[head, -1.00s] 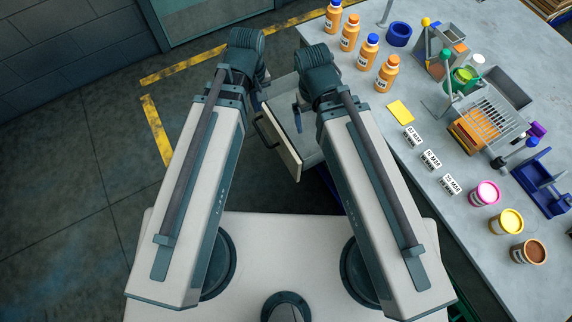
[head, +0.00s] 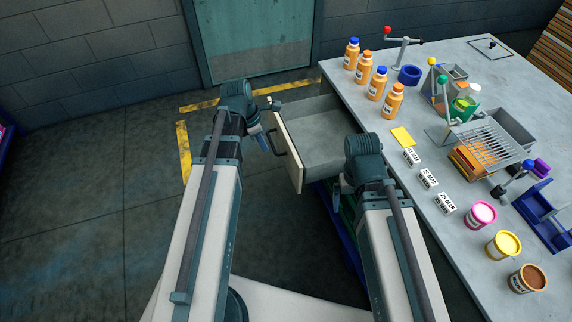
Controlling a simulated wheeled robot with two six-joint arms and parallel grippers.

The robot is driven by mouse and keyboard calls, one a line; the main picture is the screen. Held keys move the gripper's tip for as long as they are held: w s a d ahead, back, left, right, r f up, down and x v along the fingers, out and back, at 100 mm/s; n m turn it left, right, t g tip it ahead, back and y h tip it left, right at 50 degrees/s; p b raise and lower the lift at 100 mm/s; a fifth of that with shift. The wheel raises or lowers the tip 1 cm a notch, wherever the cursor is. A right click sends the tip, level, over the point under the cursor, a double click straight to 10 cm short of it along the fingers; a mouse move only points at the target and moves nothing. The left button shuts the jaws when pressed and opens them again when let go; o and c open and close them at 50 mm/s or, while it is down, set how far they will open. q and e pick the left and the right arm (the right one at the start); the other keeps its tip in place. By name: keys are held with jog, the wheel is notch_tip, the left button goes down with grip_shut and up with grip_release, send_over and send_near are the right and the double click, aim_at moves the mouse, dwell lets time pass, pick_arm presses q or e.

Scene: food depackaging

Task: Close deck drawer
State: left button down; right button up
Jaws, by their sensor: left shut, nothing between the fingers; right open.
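The deck drawer (head: 322,130) stands pulled out from the left side of the workbench. Its grey tray looks empty in the part I see. Its pale front panel (head: 288,150) faces left and carries a dark bar handle (head: 273,141). My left gripper (head: 262,141) is shut and empty, just left of the front panel, close to the handle; I cannot tell if it touches. My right gripper (head: 342,187) is open, mostly hidden by its own wrist, near the drawer's near side and the bench edge.
The bench top (head: 440,58) holds orange bottles (head: 393,101), a blue ring (head: 410,75), a yellow card (head: 402,137), label blocks, a wire rack (head: 487,147) and several tubs. A blue bin (head: 350,248) sits below the drawer. The floor left of the drawer is clear.

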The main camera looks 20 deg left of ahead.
pick_arm(q)
jog(key=w+d+f+b, duration=0.3)
jog(key=d+f+b, duration=0.2)
jog(key=f+b, duration=0.4)
jog(key=shift+w+d+f+b, duration=0.2)
jog(key=shift+w+f+b, duration=0.1)
jog(key=shift+f+b, duration=0.05)
dwell(0.4)
jog(key=w+d, duration=0.5)
jog(key=d, duration=0.2)
jog(key=w+d, duration=0.5)
jog(key=d, duration=0.3)
jog(key=w+d, duration=0.5)
jog(key=d, duration=0.2)
jog(key=shift+w+d, duration=0.15)
jog(key=shift+d, duration=0.15)
